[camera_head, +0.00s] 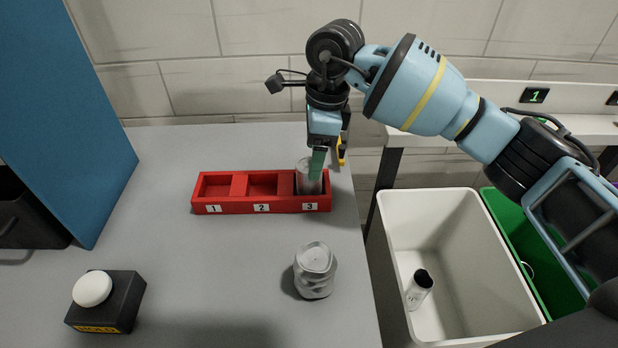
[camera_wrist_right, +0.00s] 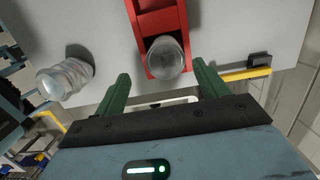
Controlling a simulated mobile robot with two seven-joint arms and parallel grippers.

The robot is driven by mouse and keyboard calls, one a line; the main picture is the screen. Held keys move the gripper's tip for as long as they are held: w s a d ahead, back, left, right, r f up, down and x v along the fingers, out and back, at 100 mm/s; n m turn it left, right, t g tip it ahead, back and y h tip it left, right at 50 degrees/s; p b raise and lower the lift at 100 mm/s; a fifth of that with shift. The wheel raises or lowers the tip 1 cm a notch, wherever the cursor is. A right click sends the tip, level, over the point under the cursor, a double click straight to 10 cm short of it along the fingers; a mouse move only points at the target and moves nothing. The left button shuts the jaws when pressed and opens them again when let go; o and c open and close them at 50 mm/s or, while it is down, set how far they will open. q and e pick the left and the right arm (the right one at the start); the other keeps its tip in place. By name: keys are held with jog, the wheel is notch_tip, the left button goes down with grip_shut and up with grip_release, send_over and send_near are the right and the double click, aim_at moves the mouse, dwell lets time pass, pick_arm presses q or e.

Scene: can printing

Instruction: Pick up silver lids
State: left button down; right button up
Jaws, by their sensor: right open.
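A silver can (camera_head: 302,182) stands upright in slot 3 of the red holder (camera_head: 228,208). It also shows in the right wrist view (camera_wrist_right: 165,57), between the ends of the green fingers. My right gripper (camera_head: 326,163) points down at slot 3 and is open, with a green finger in front of part of the can. In the wrist view the fingers (camera_wrist_right: 160,76) are spread wide, and I cannot tell whether either touches the can. A crumpled silver can (camera_head: 315,272) stands on the grey table. I cannot make out a separate silver lid. My left gripper is not in view.
A black box with a white button (camera_head: 92,288) sits at the table's front left. A blue panel (camera_head: 70,110) rises at the left. Right of the table, a white bin (camera_head: 455,250) holds one can (camera_head: 419,288), beside a green bin (camera_head: 510,235). Slots 1 and 2 look empty.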

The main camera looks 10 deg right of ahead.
jog(key=shift+w+f, duration=0.1)
jog(key=shift+f, duration=0.05)
jog(key=shift+a+f, duration=0.1)
jog(key=shift+f, duration=0.45)
jog(key=f, duration=0.4)
jog(key=shift+w+a, duration=0.25)
jog(key=shift+w, duration=0.15)
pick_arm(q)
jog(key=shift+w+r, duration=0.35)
pick_arm(e)
jog(key=c, duration=1.1)
